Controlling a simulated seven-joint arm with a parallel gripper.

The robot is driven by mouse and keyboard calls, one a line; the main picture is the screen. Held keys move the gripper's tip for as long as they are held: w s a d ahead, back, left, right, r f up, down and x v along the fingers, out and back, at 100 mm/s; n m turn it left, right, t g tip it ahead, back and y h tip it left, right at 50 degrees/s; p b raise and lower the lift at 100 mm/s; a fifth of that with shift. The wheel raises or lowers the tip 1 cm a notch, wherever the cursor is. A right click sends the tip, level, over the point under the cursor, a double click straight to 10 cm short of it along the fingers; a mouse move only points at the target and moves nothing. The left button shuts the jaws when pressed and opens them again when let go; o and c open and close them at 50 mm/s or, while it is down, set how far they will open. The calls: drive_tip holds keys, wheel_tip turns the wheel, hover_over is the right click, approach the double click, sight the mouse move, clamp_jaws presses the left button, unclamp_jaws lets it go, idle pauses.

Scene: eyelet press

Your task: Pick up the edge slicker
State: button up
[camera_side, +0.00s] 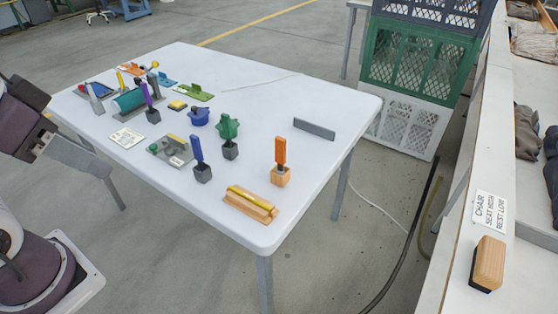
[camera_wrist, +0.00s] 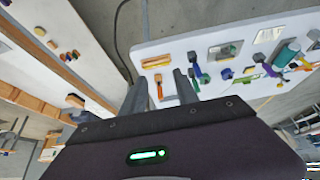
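No object is labelled as the edge slicker, so I cannot tell for sure which one it is. A yellow bar (camera_side: 250,199) lies in a wooden cradle (camera_side: 262,217) at the table's near corner; the bar also shows in the wrist view (camera_wrist: 157,60). An orange-handled tool (camera_side: 281,150) stands upright in a wooden block, and a blue-handled one (camera_side: 197,149) in a dark block. My gripper (camera_wrist: 162,78) is open and empty, its two fingers apart. In the side view it hangs off the table's left side (camera_side: 98,163), apart from all the tools.
Green (camera_side: 229,127) and blue (camera_side: 199,117) tools, a grey plate (camera_side: 171,151), a teal cylinder (camera_side: 129,100) and several small items crowd the table's left half. A grey bar (camera_side: 314,129) stands at right. The table's right side is mostly clear. Crates (camera_side: 419,60) stand behind.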

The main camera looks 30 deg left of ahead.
idle(0.4)
drive_tip(key=w+r+m+g+h, duration=0.25)
drive_tip(key=w+r, duration=0.25)
drive_tip(key=w, duration=0.5)
drive_tip(key=m+g+y, duration=0.2)
drive_tip(key=m+g, duration=0.1)
drive_tip(key=m, duration=1)
hover_over(282, 138)
drive_tip(key=s+a, duration=0.1)
drive_tip(key=a, duration=0.1)
wheel_tip(282, 138, down, 18)
drive_tip(key=r, duration=0.1)
drive_tip(key=f, duration=0.2)
drive_tip(key=d+f+m, duration=0.1)
drive_tip(key=f, duration=0.1)
drive_tip(key=w+d+f+m, duration=0.1)
drive_tip(key=f, duration=0.1)
drive_tip(key=shift+m+y, duration=0.25)
wheel_tip(282, 138, down, 6)
drive_tip(key=shift+s+a+f, duration=0.15)
clamp_jaws()
